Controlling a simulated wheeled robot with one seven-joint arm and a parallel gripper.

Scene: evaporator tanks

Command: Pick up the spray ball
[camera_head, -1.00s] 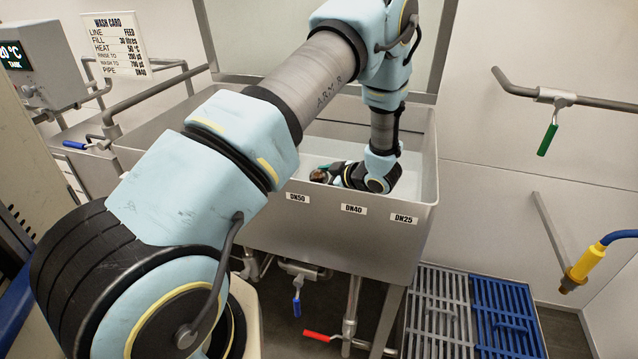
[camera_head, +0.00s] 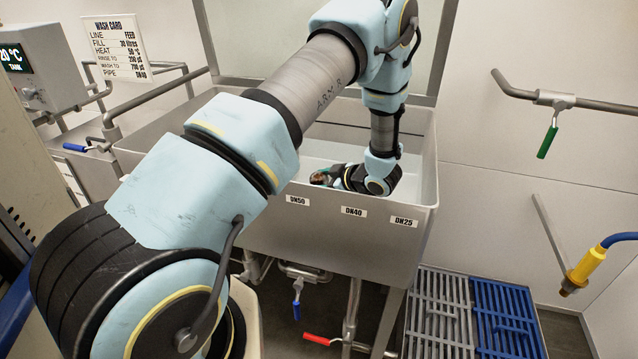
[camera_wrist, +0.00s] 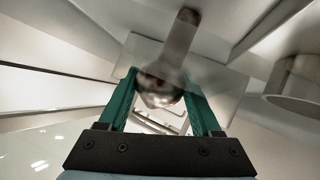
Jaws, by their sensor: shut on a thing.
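The spray ball (camera_wrist: 162,88) is a shiny rounded metal piece with a stem pointing up and away in the wrist view. It sits between the two green fingers of my gripper (camera_wrist: 165,95), which are shut on it. In the head view my gripper (camera_head: 330,172) is inside the steel tank (camera_head: 330,240), behind its front wall near the DN50 and DN40 labels. A small part of the spray ball (camera_head: 319,177) shows there at the gripper's tip; the rest is hidden. Whether it touches the tank floor cannot be told.
A wash card (camera_head: 115,45) reads PIPE DN40. The tank's front rim carries labels DN50 (camera_head: 298,200), DN40 (camera_head: 353,211) and DN25 (camera_head: 404,222). A wide pipe end (camera_wrist: 293,85) shows at right in the wrist view. A grey grate (camera_head: 437,310) and a blue grate (camera_head: 506,315) lie below.

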